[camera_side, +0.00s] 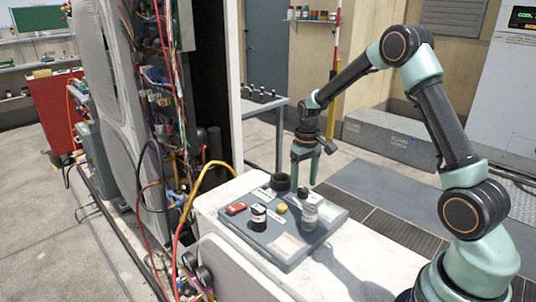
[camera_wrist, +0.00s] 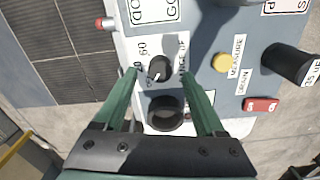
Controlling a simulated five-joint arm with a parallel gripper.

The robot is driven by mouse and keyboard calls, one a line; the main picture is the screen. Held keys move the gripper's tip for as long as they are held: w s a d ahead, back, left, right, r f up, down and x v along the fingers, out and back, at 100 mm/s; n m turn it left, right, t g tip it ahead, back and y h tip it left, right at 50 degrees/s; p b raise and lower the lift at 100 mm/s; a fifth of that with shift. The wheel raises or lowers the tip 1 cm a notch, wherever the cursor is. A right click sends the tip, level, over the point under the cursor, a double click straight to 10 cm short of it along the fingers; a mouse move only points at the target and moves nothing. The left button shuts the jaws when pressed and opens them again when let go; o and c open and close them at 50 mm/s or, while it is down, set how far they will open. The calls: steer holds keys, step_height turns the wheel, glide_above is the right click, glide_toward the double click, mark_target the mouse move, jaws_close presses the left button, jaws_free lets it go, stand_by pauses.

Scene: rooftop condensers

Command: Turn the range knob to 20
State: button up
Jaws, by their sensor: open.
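The range knob (camera_wrist: 160,68) is small, round and black, set in a white dial plate with a partly covered word beside it. Its white pointer mark points down-left in the wrist view. A "60" shows above left of the knob; the other numbers are too small or covered to read surely. In the side view the knob (camera_side: 302,193) is on the grey panel (camera_side: 285,248). My gripper (camera_side: 305,180) is open above the panel near the knob. In the wrist view the green fingers (camera_wrist: 163,76) lie on either side of the knob; contact cannot be told.
A black open cup (camera_wrist: 166,113) stands close beside the knob. A yellow button (camera_wrist: 222,62), a red switch (camera_wrist: 262,104) and a black cylinder (camera_wrist: 292,65) share the panel. Hoses and wires hang at the left.

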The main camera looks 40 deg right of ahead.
steer(key=shift+f, duration=1.2)
jaws_close()
steer(key=shift+m, duration=0.4)
steer(key=m, duration=0.4)
steer(key=shift+r, duration=0.1)
steer(key=m, duration=0.4)
steer(key=shift+m, duration=0.4)
